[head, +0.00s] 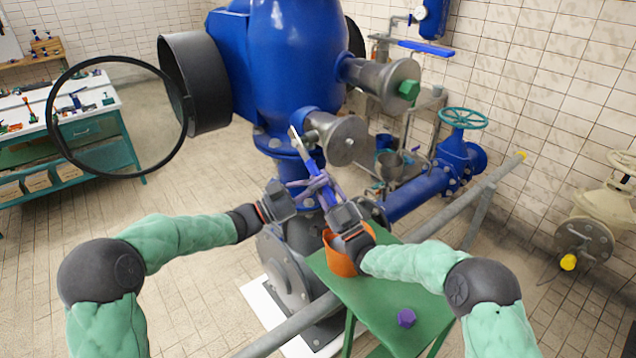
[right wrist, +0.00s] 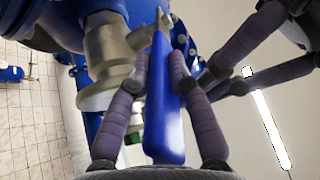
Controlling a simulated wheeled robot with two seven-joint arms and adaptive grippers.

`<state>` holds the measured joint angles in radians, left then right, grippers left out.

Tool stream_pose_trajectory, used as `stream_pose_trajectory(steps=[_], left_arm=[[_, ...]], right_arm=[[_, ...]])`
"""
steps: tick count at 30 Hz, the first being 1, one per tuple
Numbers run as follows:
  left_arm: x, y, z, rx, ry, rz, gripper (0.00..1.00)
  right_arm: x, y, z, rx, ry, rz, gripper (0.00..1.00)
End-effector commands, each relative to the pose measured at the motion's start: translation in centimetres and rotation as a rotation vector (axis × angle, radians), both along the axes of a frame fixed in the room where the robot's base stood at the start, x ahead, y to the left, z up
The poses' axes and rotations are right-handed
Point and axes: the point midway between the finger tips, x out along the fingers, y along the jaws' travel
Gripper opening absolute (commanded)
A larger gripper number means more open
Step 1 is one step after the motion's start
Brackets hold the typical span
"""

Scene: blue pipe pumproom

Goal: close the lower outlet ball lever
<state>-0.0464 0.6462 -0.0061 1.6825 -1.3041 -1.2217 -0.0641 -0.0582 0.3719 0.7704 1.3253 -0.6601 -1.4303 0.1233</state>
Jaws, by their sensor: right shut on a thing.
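The lower outlet (head: 340,140) is a short metal stub with a round flange, low on the blue pump body. Its ball lever has a silver arm (head: 297,143) and a blue handle that slants down toward me. In the right wrist view the blue handle (right wrist: 163,110) runs lengthwise between the purple fingers of my right gripper (right wrist: 160,58), which is shut on it. In the head view my right gripper (head: 326,187) partly covers the handle. My left gripper (head: 303,184) is just left of it, fingers apart and empty; its spread fingers also show at the wrist view's upper right (right wrist: 228,76).
An upper outlet with a green nut (head: 409,89) is above right. A green stand (head: 375,300) with an orange cup (head: 343,262) and a purple knob (head: 406,318) lies under my right arm. A grey rail (head: 470,232) crosses on the right.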

Motion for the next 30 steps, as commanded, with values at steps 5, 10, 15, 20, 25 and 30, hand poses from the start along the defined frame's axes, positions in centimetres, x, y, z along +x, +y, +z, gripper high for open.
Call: stream_pose_trajectory(steps=[5,10,15,20,25,30], left_arm=[[0.5,0.4,-1.2,0.012,0.015,0.015,0.0],[0.5,0.4,-1.3,0.011,0.019,0.016,0.0],[0.5,0.4,-1.2,0.011,0.017,0.016,0.0],[0.5,0.3,-1.2,0.011,0.018,0.015,0.0],[0.5,0.3,-1.2,0.011,0.018,0.014,0.0],[0.6,0.4,-1.1,0.009,0.017,0.018,0.0]], right_arm=[[-0.2,0.0,-0.1,0.001,-0.003,0.004,0.0],[-0.2,0.0,0.0,0.002,-0.006,0.005,0.43],[-0.3,0.1,0.3,0.002,-0.012,0.007,0.45],[-0.3,0.2,0.4,0.002,-0.014,0.009,0.45],[-0.6,0.1,0.3,0.001,-0.014,0.01,0.45],[-1.7,-0.8,-0.8,0.001,-0.01,0.009,0.45]])
